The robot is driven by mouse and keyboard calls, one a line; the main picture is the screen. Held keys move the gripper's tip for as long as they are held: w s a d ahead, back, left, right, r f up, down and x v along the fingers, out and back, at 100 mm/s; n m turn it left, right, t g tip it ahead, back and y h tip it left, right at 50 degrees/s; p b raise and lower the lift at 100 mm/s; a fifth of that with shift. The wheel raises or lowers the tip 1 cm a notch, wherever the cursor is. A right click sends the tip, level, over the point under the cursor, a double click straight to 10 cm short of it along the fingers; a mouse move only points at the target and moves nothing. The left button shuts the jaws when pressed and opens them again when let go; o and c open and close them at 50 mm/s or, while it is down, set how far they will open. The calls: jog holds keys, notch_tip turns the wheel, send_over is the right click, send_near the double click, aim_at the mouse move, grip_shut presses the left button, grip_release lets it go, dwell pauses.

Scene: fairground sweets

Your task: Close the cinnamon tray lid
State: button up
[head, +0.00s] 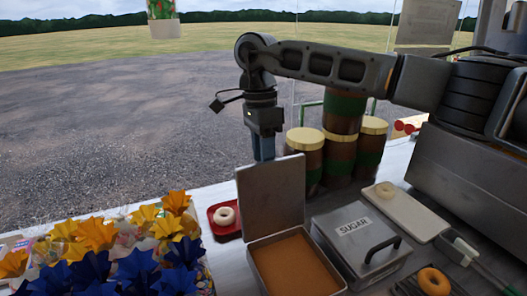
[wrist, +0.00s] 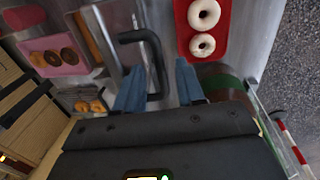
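The cinnamon tray (head: 252,268) is a metal box of brown powder at the front middle of the head view. Its grey lid (head: 270,198) stands open, about upright, at the tray's back edge. My gripper (head: 264,155) points down behind the lid's top edge; its fingertips are hidden there. In the wrist view my gripper (wrist: 160,85) is open, with two blue fingers apart. A dark bar handle (wrist: 139,36), apparently on the lid's back face, shows between and beyond the fingers. I cannot tell whether they touch it.
Right of the tray is a closed SUGAR box (head: 350,226) with a dark handle. A red tray (head: 220,234) with white doughnuts lies behind the lid, left. Tall brown jars (head: 305,160) stand behind. Blue and yellow paper flowers (head: 95,235) fill the front left.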

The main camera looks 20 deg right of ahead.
jog(key=shift+c, duration=0.2)
grip_shut()
dwell(0.4)
